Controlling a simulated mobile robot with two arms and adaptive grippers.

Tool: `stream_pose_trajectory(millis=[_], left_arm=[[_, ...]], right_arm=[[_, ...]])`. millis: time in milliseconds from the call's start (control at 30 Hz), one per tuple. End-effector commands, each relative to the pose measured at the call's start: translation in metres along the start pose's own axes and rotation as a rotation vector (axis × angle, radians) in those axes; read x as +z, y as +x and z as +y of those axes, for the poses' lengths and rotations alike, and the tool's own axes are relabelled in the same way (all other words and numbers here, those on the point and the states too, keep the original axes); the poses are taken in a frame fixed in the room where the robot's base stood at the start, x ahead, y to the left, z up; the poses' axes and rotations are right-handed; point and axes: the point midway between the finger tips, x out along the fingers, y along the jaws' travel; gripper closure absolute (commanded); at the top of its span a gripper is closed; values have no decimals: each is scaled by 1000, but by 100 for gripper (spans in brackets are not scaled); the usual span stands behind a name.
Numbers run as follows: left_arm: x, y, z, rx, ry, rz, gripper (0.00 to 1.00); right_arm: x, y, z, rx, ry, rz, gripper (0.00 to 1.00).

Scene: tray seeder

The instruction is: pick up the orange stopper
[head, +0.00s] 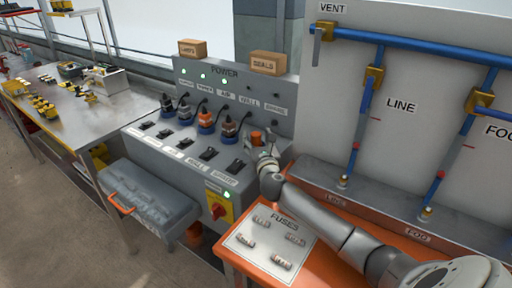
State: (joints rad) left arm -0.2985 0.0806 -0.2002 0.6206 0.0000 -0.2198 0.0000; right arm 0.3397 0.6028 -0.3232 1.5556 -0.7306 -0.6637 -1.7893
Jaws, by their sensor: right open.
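My right arm comes in from the lower right, and my right gripper (262,151) is at the right end of the power panel. It is open. An orange stopper-like piece (256,137) shows right at the gripper's fingers, in front of the panel's last socket position. The gripper partly hides it, and I cannot tell whether the fingers touch it. A similar plug with an orange body (206,121) sits in the row of dark and blue plugs to the left. My left gripper is not in view.
The grey power panel (190,156) has several switches and a red-yellow knob (219,211). An orange table (232,250) with a fuses sheet (262,262) lies below my arm. A pipe board (330,100) stands close on the right. A grey case (150,200) is at the left.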

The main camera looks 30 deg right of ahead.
Motion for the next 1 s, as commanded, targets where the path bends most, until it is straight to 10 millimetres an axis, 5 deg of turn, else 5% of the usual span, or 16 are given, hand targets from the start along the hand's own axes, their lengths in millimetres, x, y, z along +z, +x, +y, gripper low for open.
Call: stream_pose_trajectory(millis=[200,467,833,1000], left_arm=[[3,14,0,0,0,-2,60],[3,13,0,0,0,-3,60],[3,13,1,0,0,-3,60],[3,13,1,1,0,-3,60]], right_arm=[[-2,22,1,1,-1,-1,45],[0,23,1,1,-1,1,45],[0,23,1,1,-1,1,92],[0,23,1,1,-1,0,96]])
